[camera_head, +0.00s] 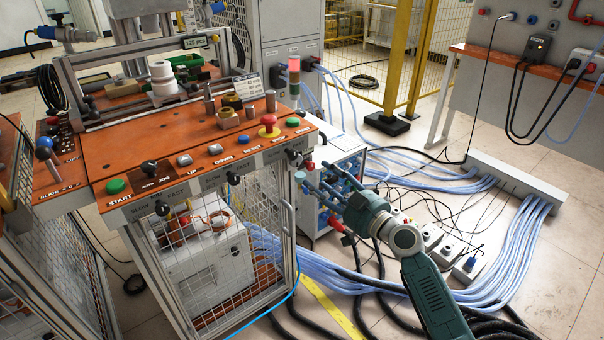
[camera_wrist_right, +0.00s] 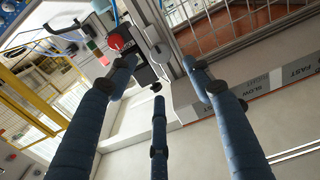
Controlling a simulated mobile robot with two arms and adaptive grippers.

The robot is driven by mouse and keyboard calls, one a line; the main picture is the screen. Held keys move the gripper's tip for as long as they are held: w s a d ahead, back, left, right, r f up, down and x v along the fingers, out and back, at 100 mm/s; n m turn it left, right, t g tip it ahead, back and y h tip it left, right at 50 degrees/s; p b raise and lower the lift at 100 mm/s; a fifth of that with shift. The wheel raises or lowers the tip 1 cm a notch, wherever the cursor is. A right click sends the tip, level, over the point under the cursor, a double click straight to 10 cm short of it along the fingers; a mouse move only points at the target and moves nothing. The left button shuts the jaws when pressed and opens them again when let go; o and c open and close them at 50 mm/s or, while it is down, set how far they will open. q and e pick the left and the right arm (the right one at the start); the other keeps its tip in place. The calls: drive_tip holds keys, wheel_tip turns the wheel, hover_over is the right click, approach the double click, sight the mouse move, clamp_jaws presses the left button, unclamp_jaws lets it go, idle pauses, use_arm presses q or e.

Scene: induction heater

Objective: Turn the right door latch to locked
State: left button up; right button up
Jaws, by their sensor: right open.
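A red knob on a black body, which looks like the right door latch (camera_wrist_right: 118,41), shows in the right wrist view just beyond the fingertips. In the head view the red knob (camera_head: 310,166) is at the right front corner of the orange-topped machine. I cannot tell which way the latch is turned. My right gripper (camera_head: 316,190) is open, with its blue fingers spread and pointing toward that corner. Its fingers also show in the wrist view (camera_wrist_right: 160,74), with nothing between them. Contact with the latch cannot be made out. My left gripper is not in view.
The orange console (camera_head: 150,150) carries several buttons and a red mushroom button (camera_head: 268,124). Black knobs (camera_head: 233,178) stick out of its front strip above the mesh door (camera_head: 190,255). Blue cables (camera_head: 510,255) and power sockets (camera_head: 468,266) lie on the floor at right.

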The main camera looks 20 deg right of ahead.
sight(297, 163)
drive_tip(key=x, duration=0.9)
drive_tip(key=shift+w+a+f, duration=0.1)
drive_tip(key=shift+w+a, duration=0.1)
drive_tip(key=shift+w, duration=0.05)
drive_tip(key=shift+f, duration=0.1)
drive_tip(key=c, duration=1.1)
